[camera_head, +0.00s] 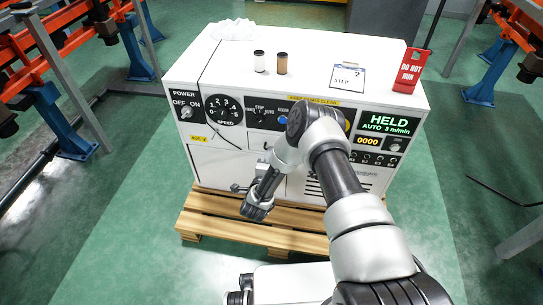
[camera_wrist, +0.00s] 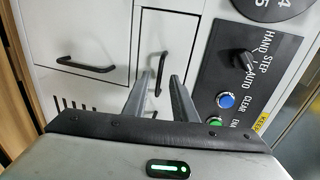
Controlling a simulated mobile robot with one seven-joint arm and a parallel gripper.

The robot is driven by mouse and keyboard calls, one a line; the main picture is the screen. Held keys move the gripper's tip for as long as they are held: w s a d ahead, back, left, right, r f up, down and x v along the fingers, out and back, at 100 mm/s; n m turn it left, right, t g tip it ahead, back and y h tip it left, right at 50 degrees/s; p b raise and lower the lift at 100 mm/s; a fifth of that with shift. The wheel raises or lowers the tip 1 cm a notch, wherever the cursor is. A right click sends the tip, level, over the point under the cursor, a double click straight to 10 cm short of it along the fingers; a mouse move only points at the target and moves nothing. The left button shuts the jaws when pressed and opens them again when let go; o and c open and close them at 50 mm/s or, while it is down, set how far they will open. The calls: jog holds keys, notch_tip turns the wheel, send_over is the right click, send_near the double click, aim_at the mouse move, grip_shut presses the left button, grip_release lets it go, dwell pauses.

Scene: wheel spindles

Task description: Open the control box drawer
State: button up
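The white control box (camera_head: 215,85) stands on a wooden pallet. In the wrist view, a narrow drawer front (camera_wrist: 175,25) with a dark bar handle (camera_wrist: 163,58) lies beside the knob panel. My gripper (camera_wrist: 162,80) is open, with its two fingers pointing at this front and the handle's end showing between the fingertips. I cannot tell whether they touch it. A larger front (camera_wrist: 75,25) with a second dark handle (camera_wrist: 87,65) is to the left. In the head view, my arm hides part of the box's front, and the gripper's fingers are too small to judge.
A black panel (camera_wrist: 245,70) with a knob and blue and green buttons lies right of the fingers. The wooden pallet (camera_head: 225,222) juts out in front.

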jog(key=shift+x, duration=1.55)
jog(key=shift+c, duration=0.3)
grip_shut()
